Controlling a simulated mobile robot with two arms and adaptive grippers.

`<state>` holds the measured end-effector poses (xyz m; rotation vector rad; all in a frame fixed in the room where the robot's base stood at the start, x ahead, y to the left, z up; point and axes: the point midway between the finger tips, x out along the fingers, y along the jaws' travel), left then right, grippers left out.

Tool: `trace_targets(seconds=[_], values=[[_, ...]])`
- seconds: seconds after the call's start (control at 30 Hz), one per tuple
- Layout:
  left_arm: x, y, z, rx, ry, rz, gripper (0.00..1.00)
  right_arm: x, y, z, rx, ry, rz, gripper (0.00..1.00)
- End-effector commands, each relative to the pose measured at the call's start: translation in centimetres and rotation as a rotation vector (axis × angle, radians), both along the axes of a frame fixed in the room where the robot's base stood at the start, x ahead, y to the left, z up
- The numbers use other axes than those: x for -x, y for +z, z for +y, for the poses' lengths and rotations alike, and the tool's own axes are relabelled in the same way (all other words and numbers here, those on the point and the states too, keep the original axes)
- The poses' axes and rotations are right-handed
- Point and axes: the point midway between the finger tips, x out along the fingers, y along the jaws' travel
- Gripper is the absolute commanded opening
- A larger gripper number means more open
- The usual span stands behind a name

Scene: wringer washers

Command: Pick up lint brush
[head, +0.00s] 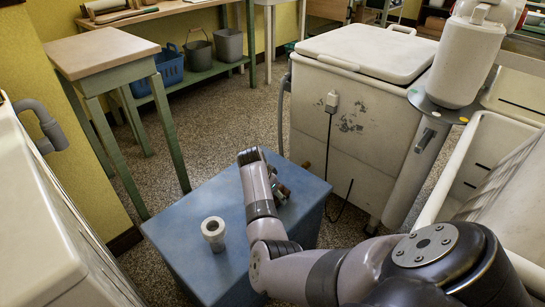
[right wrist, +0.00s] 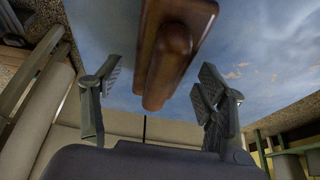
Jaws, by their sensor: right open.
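The lint brush (right wrist: 172,40) is a long brown wooden piece in the right wrist view. It lies over the blue top and reaches in between my right gripper's fingers. My right gripper (right wrist: 160,82) is open, with one finger on each side of the brush and a visible gap to each. In the head view my right gripper (head: 279,189) is low over the blue table (head: 185,222), near its back right part. There the brush is mostly or wholly hidden by my arm and gripper. My left gripper is not in view.
A white cup-like piece (head: 213,232) stands on the blue table, left of my arm. A white washer (head: 345,125) stands behind the table to the right, with a cord hanging down. A wooden-topped table (head: 103,52) and buckets (head: 199,52) are at the back left.

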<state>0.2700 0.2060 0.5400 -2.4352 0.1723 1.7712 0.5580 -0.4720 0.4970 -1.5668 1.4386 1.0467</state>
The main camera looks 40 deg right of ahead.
Motion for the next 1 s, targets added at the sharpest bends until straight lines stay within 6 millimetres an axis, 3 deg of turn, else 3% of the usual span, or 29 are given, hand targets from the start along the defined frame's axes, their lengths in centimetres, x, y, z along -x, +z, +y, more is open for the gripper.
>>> trace_targets(seconds=[0.27,1.0], values=[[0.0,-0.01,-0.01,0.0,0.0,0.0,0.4,0.01,-0.06,-0.01,0.0,0.0,0.0,0.67],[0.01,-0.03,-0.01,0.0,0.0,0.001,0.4,0.0,-0.06,0.01,0.0,0.001,0.0,0.17]])
